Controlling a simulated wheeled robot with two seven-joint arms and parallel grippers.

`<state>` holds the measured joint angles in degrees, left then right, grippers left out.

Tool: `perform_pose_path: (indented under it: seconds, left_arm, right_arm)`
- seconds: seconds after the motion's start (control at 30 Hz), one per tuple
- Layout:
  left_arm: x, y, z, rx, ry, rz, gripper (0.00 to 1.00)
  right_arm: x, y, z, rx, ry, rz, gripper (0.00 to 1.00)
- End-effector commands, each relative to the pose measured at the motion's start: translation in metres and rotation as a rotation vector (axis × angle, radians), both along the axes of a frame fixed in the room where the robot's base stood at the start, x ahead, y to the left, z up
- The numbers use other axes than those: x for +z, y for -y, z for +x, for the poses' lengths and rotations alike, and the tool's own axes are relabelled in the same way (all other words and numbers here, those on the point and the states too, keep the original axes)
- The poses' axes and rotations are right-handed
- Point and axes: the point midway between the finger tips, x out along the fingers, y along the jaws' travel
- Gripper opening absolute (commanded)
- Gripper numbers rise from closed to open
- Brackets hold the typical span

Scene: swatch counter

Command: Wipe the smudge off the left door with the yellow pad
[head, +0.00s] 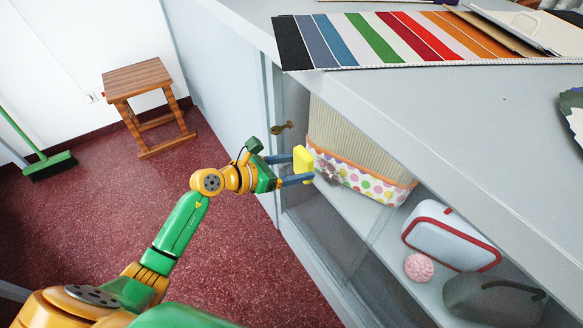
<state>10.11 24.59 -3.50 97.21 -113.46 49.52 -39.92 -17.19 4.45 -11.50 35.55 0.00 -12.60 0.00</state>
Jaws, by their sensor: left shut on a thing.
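My left gripper (301,169) is shut on the yellow pad (303,159), with one blue finger on each side of it. The pad is upright, at or very close to the glass of the left door (312,222); I cannot tell if it touches. A greyish-brown smudge (328,172) shows just right of the pad, in front of the dotted basket behind the glass. The pad and fingers may hide part of it. My right gripper is not in view.
A brass key (281,128) sticks out from the cabinet frame just above the gripper. The counter top (440,110) overhangs the doors and bears striped swatches (400,40). Behind the glass are a basket (360,181), a white-and-red case (450,238) and a pink ball (419,267).

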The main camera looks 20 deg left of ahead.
Motion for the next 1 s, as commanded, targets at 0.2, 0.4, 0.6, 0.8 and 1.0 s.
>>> perform_pose_path:
  seconds: [0.2, 0.4, 0.6, 0.8, 1.0]
  left_arm:
    - [0.0, 0.0, 0.0, 0.0, 0.0, 0.0, 0.29]
    - [0.0, 0.001, 0.001, 0.0, 0.001, -0.001, 0.29]
    - [0.0, 0.004, 0.005, 0.0, 0.0, -0.002, 0.29]
    - [0.0, 0.006, 0.008, 0.001, 0.0, -0.002, 0.29]
    - [0.0, 0.008, 0.011, 0.001, 0.0, -0.001, 0.29]
  right_arm:
    - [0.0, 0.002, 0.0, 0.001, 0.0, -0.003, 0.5]
    - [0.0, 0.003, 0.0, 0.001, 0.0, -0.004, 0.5]
    - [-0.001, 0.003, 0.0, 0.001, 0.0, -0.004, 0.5]
    - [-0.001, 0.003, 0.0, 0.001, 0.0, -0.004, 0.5]
    - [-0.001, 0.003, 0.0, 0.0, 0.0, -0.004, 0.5]
